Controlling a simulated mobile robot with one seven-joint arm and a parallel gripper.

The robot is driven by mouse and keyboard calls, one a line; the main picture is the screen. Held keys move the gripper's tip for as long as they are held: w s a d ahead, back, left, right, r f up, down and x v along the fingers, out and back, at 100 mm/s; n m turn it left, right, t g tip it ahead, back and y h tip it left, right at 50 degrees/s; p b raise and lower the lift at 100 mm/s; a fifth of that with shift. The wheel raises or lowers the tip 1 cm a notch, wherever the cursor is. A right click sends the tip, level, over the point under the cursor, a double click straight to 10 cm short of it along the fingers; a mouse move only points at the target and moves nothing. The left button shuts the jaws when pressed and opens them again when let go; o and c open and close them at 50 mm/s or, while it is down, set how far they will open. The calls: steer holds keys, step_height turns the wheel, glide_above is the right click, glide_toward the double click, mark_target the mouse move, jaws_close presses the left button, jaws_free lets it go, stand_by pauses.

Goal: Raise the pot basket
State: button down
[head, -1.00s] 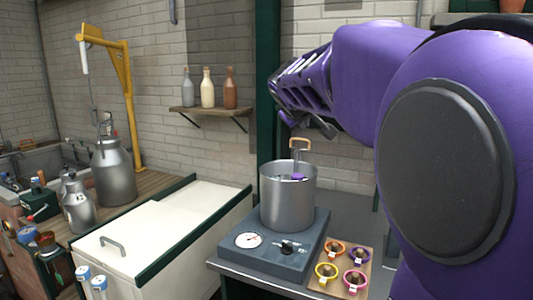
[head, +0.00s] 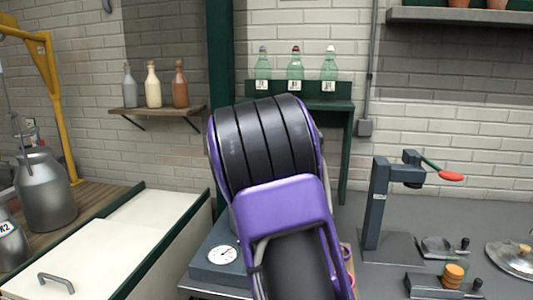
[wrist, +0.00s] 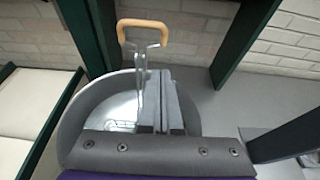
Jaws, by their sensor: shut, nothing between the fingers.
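The pot (wrist: 78,110) is grey metal and open at the top; in the wrist view it lies below my gripper. The pot basket's handle (wrist: 143,27) has a tan grip on thin metal rods and stands up at the pot's far side. Part of the basket (wrist: 118,126) shows down inside the pot. My gripper (wrist: 163,76) is shut and empty, its fingers in front of the pot and just right of the handle rods. I cannot tell whether they touch the rods. In the head view my arm hides the pot, basket and gripper.
The grey heater base (head: 205,264) with its dial shows left of my arm. A white lidded chest (head: 100,250) stands further left. A clamp stand (head: 376,205) with a red-ended lever is on the right counter. Green bottles (head: 295,70) stand on a rack behind.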

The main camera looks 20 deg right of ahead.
steer(key=p+x, duration=0.2)
steer(key=x, duration=0.6)
steer(key=shift+w, duration=0.15)
steer(key=shift+d, duration=0.2)
